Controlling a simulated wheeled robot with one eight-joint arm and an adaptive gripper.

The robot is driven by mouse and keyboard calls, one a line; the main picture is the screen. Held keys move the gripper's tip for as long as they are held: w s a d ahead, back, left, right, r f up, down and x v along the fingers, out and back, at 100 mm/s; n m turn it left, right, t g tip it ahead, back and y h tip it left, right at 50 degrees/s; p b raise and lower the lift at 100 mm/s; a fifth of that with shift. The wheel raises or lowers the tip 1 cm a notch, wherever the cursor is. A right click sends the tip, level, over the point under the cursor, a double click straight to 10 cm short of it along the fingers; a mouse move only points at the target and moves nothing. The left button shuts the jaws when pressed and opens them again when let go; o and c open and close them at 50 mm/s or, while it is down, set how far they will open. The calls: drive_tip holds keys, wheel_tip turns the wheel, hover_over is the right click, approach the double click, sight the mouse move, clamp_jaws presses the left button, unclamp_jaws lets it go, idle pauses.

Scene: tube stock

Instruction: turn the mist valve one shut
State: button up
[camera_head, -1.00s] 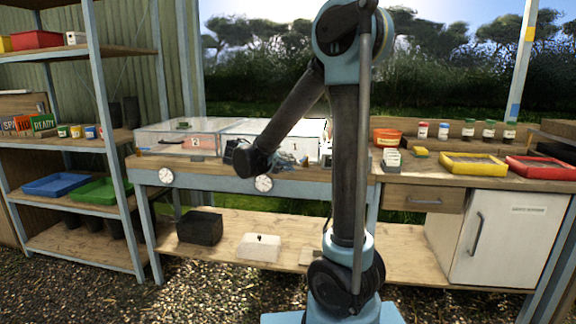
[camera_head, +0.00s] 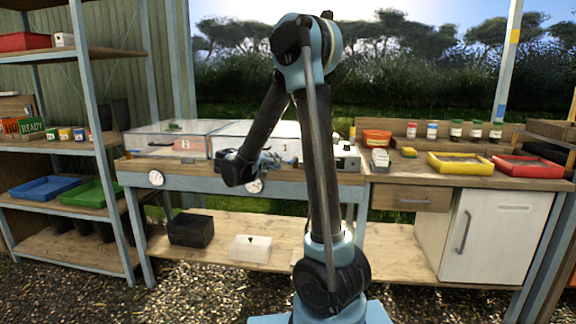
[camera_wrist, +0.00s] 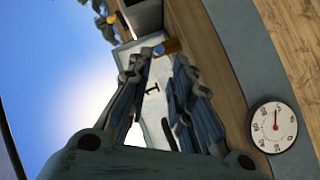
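A small brass-coloured fitting with a blue part (camera_wrist: 172,46), which looks like the mist valve, shows in the wrist view just beyond my fingertips. It is by the clear-lidded case marked 1 (camera_wrist: 152,88). My gripper (camera_wrist: 160,62) is open, with one finger on each side of the marked face and a gap between them. I cannot tell whether either finger touches the fitting. In the head view my gripper (camera_head: 270,162) is over the bench's front edge, before case 1 (camera_head: 284,132). The valve is not clear to see there.
Another dial (camera_head: 156,178) is further left. Case 2 (camera_head: 172,142) stands left, and a white box (camera_head: 346,155) stands right of my arm.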

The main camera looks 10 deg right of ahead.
sight(291, 162)
drive_tip(key=x, duration=0.9)
drive_tip(key=shift+w+d, duration=0.1)
drive_tip(key=shift+d, duration=0.05)
